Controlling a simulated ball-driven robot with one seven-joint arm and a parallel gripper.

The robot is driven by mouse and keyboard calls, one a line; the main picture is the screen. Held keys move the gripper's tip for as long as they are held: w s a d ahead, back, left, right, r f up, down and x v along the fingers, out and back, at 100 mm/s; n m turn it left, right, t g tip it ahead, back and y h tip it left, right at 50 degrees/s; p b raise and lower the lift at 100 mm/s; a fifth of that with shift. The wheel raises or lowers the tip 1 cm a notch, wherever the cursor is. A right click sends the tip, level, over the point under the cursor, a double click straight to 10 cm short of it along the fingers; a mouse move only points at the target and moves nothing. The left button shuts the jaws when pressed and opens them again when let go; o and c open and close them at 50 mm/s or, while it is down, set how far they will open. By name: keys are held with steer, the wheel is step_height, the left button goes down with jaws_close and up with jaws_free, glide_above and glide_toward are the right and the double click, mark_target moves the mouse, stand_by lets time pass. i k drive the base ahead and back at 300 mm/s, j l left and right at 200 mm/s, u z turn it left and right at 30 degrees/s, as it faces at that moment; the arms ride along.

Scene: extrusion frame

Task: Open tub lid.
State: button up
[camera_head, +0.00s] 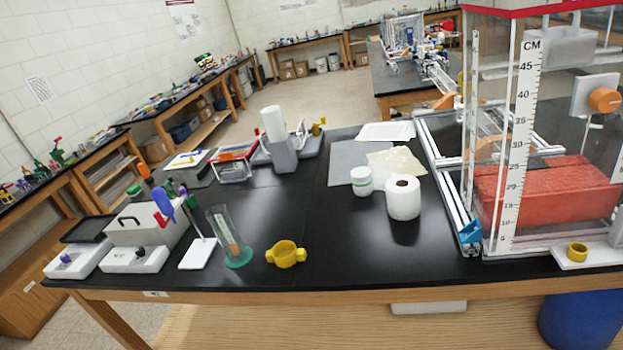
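A small white round tub (361,187) with a white lid (361,173) and a greenish band stands upright on the black bench top. The lid appears to sit on it. I cannot tell for sure which of the two is the tub of the task. My gripper is not in view.
A white paper roll (403,198) stands just right of the small tub. A clear tank with a red block (548,192) fills the right. A yellow ring-shaped part (286,254) and a glass cylinder (229,237) stand near the front edge. The bench middle (300,205) is clear.

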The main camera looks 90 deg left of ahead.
mark_target(139, 216)
steer(key=u, duration=3.5)
steer(key=i+j, duration=0.1)
steer(key=i, duration=1.8)
